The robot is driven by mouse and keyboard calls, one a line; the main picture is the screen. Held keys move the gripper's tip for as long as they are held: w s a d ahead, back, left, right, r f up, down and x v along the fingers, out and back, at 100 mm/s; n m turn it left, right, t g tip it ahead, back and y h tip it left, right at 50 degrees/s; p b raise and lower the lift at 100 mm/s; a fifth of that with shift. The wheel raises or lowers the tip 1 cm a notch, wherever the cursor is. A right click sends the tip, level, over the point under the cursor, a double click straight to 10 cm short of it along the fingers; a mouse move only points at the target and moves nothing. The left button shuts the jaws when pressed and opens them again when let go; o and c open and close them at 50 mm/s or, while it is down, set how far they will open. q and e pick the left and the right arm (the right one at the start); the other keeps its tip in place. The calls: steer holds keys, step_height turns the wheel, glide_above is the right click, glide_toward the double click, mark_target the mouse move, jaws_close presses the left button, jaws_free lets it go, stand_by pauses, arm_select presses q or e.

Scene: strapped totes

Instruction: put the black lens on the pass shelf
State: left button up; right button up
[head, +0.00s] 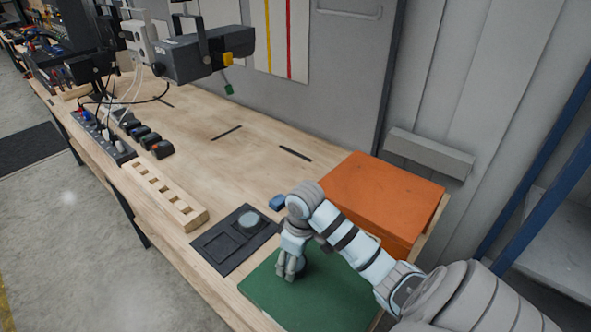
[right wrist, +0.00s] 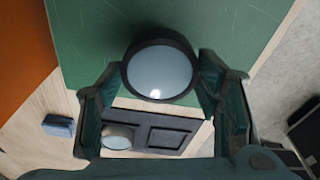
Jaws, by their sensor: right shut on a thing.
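The black lens (right wrist: 160,72), a round dark ring with pale glass, is between the fingertips of my right gripper (right wrist: 162,82), which is shut on it. In the head view my right gripper (head: 290,272) points down over the green mat (head: 262,287) and mostly hides the lens. I cannot tell whether the lens touches the mat. I cannot tell for sure which surface is the pass shelf; a grey ledge (head: 430,153) juts from the wall at the back right. My left gripper is not in view.
A black tray (head: 223,254) beside the mat holds another round lens (head: 249,219). An orange box (head: 375,197) stands behind my right arm. A small blue block (head: 277,202), a slotted wooden block (head: 165,196) and a power strip (head: 105,139) are on the bench. The bench's middle is mostly clear.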

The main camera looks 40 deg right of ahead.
step_height(320, 180, down, 2)
steer(key=shift+s+f, duration=0.1)
steer(key=shift+w+f, duration=0.1)
steer(key=shift+w, duration=0.2)
steer(key=o, duration=1.3)
steer(key=shift+s, duration=0.1)
steer(key=shift+o, duration=0.2)
